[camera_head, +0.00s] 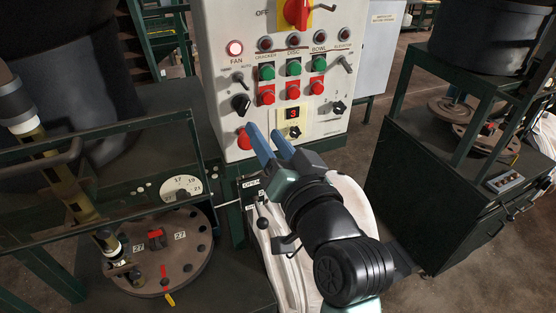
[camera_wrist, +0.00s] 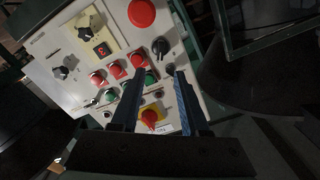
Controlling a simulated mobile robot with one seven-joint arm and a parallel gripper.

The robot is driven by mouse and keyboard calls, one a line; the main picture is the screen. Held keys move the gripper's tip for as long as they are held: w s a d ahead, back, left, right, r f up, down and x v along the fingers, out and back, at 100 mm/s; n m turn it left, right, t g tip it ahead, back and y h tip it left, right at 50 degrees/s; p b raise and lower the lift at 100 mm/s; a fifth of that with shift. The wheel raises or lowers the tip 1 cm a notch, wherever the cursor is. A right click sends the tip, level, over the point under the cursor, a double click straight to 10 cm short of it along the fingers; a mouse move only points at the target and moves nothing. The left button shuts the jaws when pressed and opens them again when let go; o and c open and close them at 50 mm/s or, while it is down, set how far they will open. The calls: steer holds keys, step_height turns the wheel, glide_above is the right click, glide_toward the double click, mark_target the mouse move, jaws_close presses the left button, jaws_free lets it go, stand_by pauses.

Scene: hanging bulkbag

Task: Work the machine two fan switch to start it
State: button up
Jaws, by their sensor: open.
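The white control panel (camera_head: 215,60) stands upright in front of me. The knob also shows in the wrist view (camera_wrist: 160,46), upside down, beyond the fingertips. A yellow plate with a red digit display (camera_head: 292,114) reads 3. My gripper (camera_head: 264,131) is open and empty, its blue fingers pointing at the lower left panel, below and right of the knob.
A red mushroom button (camera_head: 245,139) lies near the left fingertip. Green and red push buttons (camera_head: 267,86) and a red main switch (camera_head: 298,12) are on the panel. A white bag (camera_head: 355,190) hangs below. A dark frame stands left, a dark cabinet (camera_head: 430,200) right.

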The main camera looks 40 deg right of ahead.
steer(key=shift+b+v, duration=0.45)
steer(key=shift+v, duration=1.55)
steer(key=w+a+r+n+t+y, duration=0.1)
steer(key=a+r+n+t, duration=0.2)
steer(key=a+r, duration=0.4)
steer(key=w+a+r+n+t+y, duration=0.15)
steer(key=a+r, duration=0.35)
steer(key=r, duration=0.5)
steer(key=s+a+r+n+t+y, duration=0.2)
steer(key=s+a+r+n+t, duration=0.2)
steer(key=a+r, duration=0.6)
step_height(320, 180, up, 3)
steer(key=shift+s+a+f+t, duration=0.1)
steer(key=shift+s+a+t, duration=0.1)
steer(key=shift+s+t, duration=0.7)
steer(key=shift+s+n, duration=0.1)
steer(key=shift+n, duration=0.15)
